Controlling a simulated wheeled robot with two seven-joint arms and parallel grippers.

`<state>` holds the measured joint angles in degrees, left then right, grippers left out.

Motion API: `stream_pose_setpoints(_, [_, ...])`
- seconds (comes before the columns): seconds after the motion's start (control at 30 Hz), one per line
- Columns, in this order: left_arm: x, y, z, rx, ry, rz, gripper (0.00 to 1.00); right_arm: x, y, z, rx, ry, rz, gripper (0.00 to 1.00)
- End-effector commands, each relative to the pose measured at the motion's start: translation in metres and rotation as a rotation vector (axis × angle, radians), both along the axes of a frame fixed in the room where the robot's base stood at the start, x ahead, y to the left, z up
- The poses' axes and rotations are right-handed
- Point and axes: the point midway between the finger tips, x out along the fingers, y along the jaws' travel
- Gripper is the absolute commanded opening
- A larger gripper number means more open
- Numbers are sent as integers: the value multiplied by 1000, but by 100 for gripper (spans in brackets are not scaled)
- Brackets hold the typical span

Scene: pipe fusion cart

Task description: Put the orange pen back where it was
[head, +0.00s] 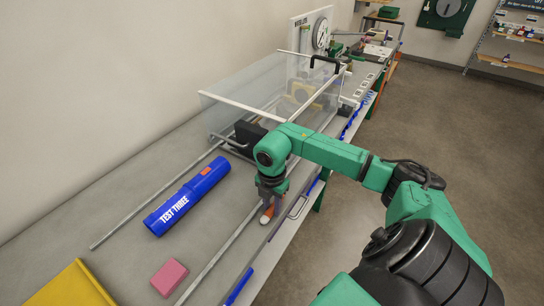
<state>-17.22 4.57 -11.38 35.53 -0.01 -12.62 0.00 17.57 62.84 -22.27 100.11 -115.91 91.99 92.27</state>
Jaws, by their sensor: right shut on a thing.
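My right gripper (271,194) points down over the front part of the grey bench, near its edge. It is shut on the orange pen (267,214), of which only a short orange part with a pale lower end shows below the fingers. The rest of the pen is hidden by the gripper. I cannot tell whether the pen's lower end touches the bench. My left gripper is not in view.
A blue tube marked "TEST THREE" (187,200) lies left of the gripper between two metal rails. A pink block (169,278) and a yellow object (72,288) are nearer. A clear-walled enclosure (245,88) stands behind. A metal handle (299,207) is at the front edge.

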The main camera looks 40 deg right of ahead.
Motion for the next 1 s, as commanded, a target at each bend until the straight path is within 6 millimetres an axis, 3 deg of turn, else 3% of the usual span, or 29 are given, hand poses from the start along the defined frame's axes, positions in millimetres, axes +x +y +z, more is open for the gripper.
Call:
stream_pose_setpoints(0.07, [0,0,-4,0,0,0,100,0,0,-4,0,0,0,0])
stream_pose_setpoints(0.1, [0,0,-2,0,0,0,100,0,0,-2,0,0,0,44])
stream_pose_setpoints(0.37, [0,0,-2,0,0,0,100,0,0,-2,0,0,0,44])
stream_pose_setpoints(0.57, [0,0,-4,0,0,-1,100,1,0,9,-1,-4,0,44])
stream_pose_setpoints(1.0, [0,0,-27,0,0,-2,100,1,0,110,1,-5,-1,44])
